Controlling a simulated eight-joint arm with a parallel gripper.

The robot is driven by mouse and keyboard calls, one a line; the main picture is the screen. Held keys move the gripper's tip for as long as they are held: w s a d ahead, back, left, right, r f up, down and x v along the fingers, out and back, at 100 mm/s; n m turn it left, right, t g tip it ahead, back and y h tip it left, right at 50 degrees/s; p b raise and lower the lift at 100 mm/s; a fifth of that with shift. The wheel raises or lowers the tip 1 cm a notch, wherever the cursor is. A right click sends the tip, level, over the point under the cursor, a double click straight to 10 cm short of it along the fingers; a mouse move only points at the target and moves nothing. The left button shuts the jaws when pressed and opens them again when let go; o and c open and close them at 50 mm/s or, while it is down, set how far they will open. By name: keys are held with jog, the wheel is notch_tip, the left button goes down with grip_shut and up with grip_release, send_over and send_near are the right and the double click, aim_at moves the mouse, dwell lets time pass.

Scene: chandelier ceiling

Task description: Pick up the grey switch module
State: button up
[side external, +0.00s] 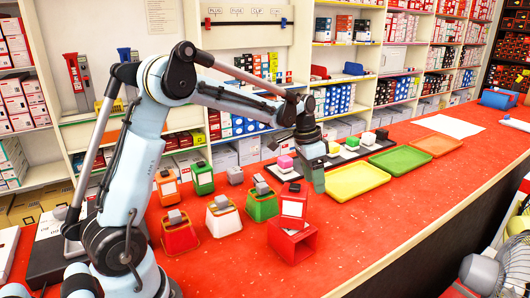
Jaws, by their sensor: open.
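Small grey blocks are in view, and I cannot tell for certain which is the grey switch module. One grey block (235,174) stands on the red counter behind the coloured holders. Others sit on top of the red holder (179,238), the white-sided holder (223,221) and the green holder (262,206). My gripper (319,187) points down, right of these blocks, between the red box and the yellow tray. It is open, and I see nothing held in it. Its fingertips are small and partly merged in this view.
A yellow tray (356,180), a green tray (400,159) and an orange tray (436,145) lie to the right. A pink-topped module (286,162) sits behind my gripper. The front right counter is clear.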

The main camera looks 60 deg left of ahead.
aim_at(256, 178)
jog(key=a+f+n+t, duration=0.1)
jog(key=a+n+t, duration=0.1)
jog(key=n, duration=0.4)
jog(key=a+f+n+t+h, duration=0.1)
jog(key=a+n+t, duration=0.1)
jog(key=a+n, duration=0.2)
jog(key=s+a+f+n+t, duration=0.1)
jog(key=a+n+t, duration=0.1)
jog(key=n, duration=0.7)
jog(key=shift+a+h, duration=0.4)
jog(key=shift+a, duration=0.25)
jog(key=s+a+n+t+y, duration=0.1)
jog(key=s+a+n+t, duration=0.1)
jog(key=n, duration=0.4)
jog(key=s+a+r+n+t+y, duration=0.1)
jog(key=s+a+n+t, duration=0.1)
jog(key=a+n, duration=0.2)
jog(key=s+a+r+n+t, duration=0.1)
jog(key=s+a+n, duration=0.1)
jog(key=n, duration=0.7)
jog(key=shift+a+n+t+y, duration=0.3)
jog(key=shift+a+t+y, duration=0.1)
jog(key=shift+a, duration=0.4)
jog(key=shift+n, duration=0.3)
jog(key=shift+a+f, duration=0.1)
jog(key=shift+f, duration=2.15)
notch_tip(256, 178, down, 3)
jog(key=shift+r, duration=0.15)
jog(key=shift+x, duration=1.4)
jog(key=shift+r, duration=0.1)
